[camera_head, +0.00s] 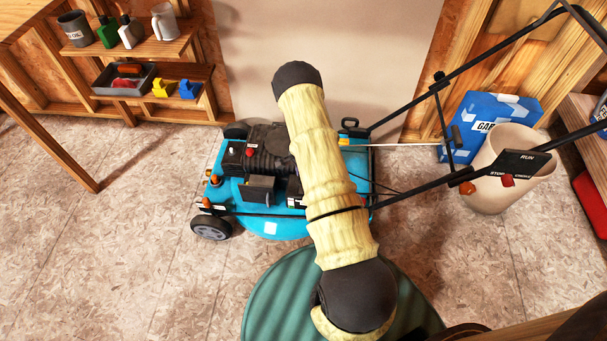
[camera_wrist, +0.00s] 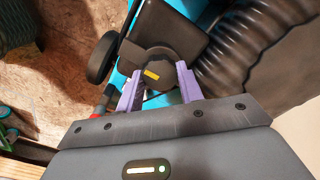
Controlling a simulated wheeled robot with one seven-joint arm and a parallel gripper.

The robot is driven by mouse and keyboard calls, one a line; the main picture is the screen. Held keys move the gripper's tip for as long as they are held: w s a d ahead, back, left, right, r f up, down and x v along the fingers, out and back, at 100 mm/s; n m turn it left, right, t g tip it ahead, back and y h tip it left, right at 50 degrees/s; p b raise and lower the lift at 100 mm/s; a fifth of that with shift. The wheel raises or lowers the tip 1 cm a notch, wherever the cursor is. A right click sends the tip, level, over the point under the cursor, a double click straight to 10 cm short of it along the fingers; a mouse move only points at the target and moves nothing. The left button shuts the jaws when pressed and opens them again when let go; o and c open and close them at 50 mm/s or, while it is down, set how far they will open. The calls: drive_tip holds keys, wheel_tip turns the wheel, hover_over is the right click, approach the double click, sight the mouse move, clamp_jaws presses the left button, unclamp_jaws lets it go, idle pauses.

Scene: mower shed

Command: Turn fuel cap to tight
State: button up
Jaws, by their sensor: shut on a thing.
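The blue mower (camera_head: 283,228) stands on the floor with its black engine (camera_head: 268,140) on top. In the wrist view, the fuel cap (camera_wrist: 150,60) is a dark round cap with a small yellow mark, on a black box-like part of the mower. My gripper (camera_wrist: 158,84) has its two purple fingers on either side of the cap and is shut on it. The cap's underside is hidden, and I cannot tell how tight it sits. In the head view my arm covers part of the mower, and I cannot make out the gripper or cap there.
A black ribbed part (camera_wrist: 240,65) lies close to the right of my fingers. The mower's handle (camera_head: 470,65) reaches up right past a beige bin (camera_head: 500,195) and a blue box (camera_head: 478,110). Shelves (camera_head: 150,50) stand at the upper left. The floor (camera_head: 110,240) at left is clear.

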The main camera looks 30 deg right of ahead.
idle(0.4)
drive_tip(key=o, duration=1)
drive_tip(key=shift+r, duration=0.15)
wheel_tip(320, 180, up, 17)
drive_tip(key=p, duration=0.4)
